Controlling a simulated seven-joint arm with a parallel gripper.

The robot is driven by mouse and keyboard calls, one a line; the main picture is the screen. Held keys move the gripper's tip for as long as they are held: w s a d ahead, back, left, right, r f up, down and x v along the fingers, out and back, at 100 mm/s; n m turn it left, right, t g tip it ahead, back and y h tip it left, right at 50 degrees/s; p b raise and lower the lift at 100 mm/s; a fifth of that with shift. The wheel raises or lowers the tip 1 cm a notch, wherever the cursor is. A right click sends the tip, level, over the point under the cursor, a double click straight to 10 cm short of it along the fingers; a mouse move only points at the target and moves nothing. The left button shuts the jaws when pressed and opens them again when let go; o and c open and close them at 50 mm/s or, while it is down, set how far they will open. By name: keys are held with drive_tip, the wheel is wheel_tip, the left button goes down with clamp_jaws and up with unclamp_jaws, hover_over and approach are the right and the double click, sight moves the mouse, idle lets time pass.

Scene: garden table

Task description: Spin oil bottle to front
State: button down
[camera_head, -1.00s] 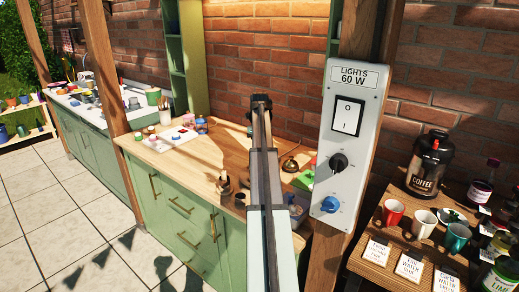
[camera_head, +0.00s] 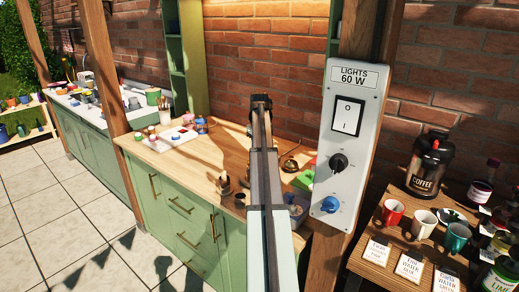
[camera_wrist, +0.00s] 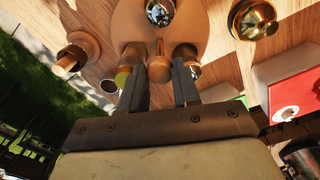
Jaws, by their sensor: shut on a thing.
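In the wrist view my gripper (camera_wrist: 158,76) reaches over a round wooden board (camera_wrist: 158,30), its two dark fingers either side of an upright wooden knob (camera_wrist: 159,64). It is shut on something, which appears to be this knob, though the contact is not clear. Round-topped wooden pieces (camera_wrist: 186,52) stand close by the fingertips. A shiny silver round top (camera_wrist: 160,12) sits farther along the board. A yellow-green item (camera_wrist: 122,79) shows partly beside the left finger. I cannot pick out the oil bottle for certain. In the head view my arm hides the gripper.
A wooden counter (camera_head: 225,147) carries a brass bell (camera_head: 290,164) and small jars. A grey switch panel (camera_head: 349,135) stands on a post to the right of my arm. A side table (camera_head: 383,258) holds cups and a coffee jar (camera_head: 428,165).

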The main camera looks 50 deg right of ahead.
drive_tip(key=c, duration=0.8)
unclamp_jaws()
wheel_tip(320, 180, up, 14)
drive_tip(key=shift+f, duration=0.1)
idle(0.6)
